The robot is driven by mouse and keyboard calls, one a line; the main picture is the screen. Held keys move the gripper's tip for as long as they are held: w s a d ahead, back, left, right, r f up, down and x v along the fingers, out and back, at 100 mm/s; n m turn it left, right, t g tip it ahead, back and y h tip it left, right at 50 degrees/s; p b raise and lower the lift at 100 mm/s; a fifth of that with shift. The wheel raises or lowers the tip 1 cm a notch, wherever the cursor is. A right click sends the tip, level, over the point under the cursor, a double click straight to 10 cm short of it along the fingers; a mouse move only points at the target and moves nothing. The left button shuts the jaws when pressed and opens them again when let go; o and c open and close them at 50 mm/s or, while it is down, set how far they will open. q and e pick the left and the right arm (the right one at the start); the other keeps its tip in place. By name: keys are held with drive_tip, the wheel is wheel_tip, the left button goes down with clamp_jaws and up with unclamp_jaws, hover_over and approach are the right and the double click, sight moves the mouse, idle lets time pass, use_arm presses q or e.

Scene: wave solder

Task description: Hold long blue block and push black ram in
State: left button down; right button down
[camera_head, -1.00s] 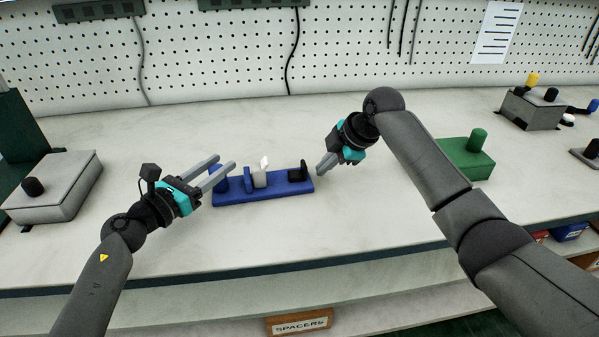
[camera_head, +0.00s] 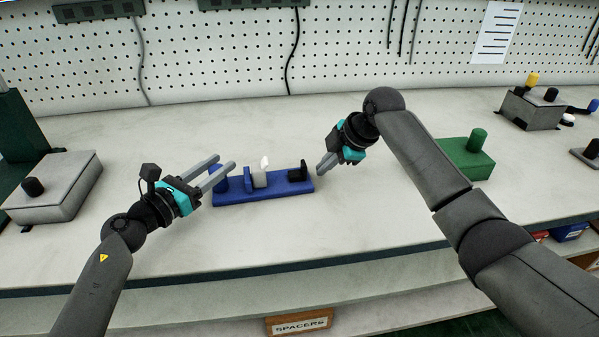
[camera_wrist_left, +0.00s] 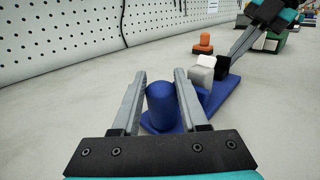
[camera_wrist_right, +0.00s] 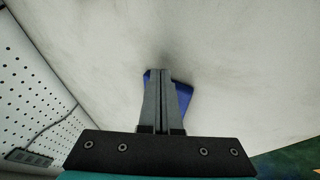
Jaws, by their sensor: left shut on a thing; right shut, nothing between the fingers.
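The long blue block (camera_head: 265,194) lies on the bench, with a blue post (camera_wrist_left: 160,103) at its left end. My left gripper (camera_head: 226,166) is shut on this post, one finger on each side, in the left wrist view (camera_wrist_left: 158,80). A whitish piece (camera_head: 260,178) with a bright white top stands on the block beside a blue upright. The black ram (camera_head: 298,174) sits at the block's right end. My right gripper (camera_head: 321,171) is shut and empty, just right of the ram; contact cannot be told. In the right wrist view its fingers partly hide the block (camera_wrist_right: 184,96).
A grey box with a black knob (camera_head: 55,188) stands at the left. A green block with a post (camera_head: 466,160) stands right, behind my right arm. Another grey box (camera_head: 533,110) is at the far right. The bench in front of the blue block is clear.

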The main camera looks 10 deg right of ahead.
sight(311, 178)
drive_tip(key=shift+s+a, duration=0.15)
drive_tip(key=shift+a, duration=1.45)
drive_tip(key=shift+f, duration=0.1)
drive_tip(key=shift+d, duration=0.1)
drive_tip(key=shift+d, duration=0.45)
drive_tip(key=shift+d+r, duration=0.1)
drive_tip(key=shift+r, duration=0.1)
wheel_tip(311, 178, up, 7)
drive_tip(key=shift+d+f, duration=0.1)
drive_tip(key=shift+d, duration=0.05)
